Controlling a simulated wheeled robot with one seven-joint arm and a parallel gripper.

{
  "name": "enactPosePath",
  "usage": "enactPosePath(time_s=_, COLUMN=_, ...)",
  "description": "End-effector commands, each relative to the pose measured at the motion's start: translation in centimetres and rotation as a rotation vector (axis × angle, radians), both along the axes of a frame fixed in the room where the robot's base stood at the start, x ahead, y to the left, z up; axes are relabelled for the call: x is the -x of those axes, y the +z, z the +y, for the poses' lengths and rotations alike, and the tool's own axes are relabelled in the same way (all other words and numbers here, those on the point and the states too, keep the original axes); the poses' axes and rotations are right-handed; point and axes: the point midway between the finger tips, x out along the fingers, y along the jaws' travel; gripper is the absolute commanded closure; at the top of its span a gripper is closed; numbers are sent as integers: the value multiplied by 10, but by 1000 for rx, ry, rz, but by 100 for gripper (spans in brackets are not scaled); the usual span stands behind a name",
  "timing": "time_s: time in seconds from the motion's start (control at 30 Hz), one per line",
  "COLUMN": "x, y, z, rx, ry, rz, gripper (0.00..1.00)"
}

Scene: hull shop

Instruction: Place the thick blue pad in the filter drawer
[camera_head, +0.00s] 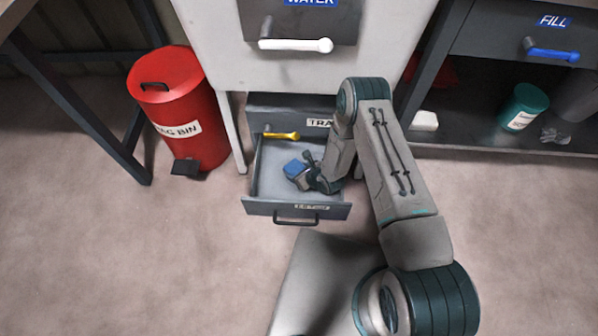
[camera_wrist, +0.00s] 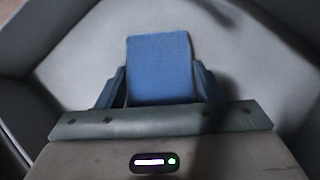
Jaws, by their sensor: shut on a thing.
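The blue pad (camera_wrist: 160,68) stands out between my gripper's fingers in the wrist view, and it also shows in the head view (camera_head: 295,167). My gripper (camera_wrist: 158,88) is shut on it. In the head view my gripper (camera_head: 301,174) is inside the outline of an open grey drawer (camera_head: 265,207) low in the cabinet. The label on the drawer's front is too small to read surely. The drawer's pale floor and walls surround the pad in the wrist view. I cannot tell whether the pad touches the floor. My arm hides the drawer's right part.
A yellow handle (camera_head: 282,135) is on the drawer-like front behind the open drawer. A white handle (camera_head: 296,45) sits under the WATER label. A red bin (camera_head: 178,105) stands to the left. A bench with a blue handle (camera_head: 552,52) is at right. The floor in front is clear.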

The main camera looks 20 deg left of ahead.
Motion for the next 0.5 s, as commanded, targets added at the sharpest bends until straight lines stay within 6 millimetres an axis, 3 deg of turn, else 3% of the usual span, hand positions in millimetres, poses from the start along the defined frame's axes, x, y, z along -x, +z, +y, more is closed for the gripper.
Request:
enactPosePath(time_s=0.07, x=0, y=-3, z=0, rx=0, ry=-2, rz=1, gripper=61)
enactPosePath(time_s=0.1, x=0, y=-3, z=0, rx=0, ry=-1, rz=1, gripper=36)
enactPosePath(time_s=0.17, x=0, y=-2, z=0, rx=0, ry=0, rz=0, gripper=19)
enactPosePath(time_s=0.5, x=0, y=0, z=0, rx=0, ry=1, rz=-1, gripper=17)
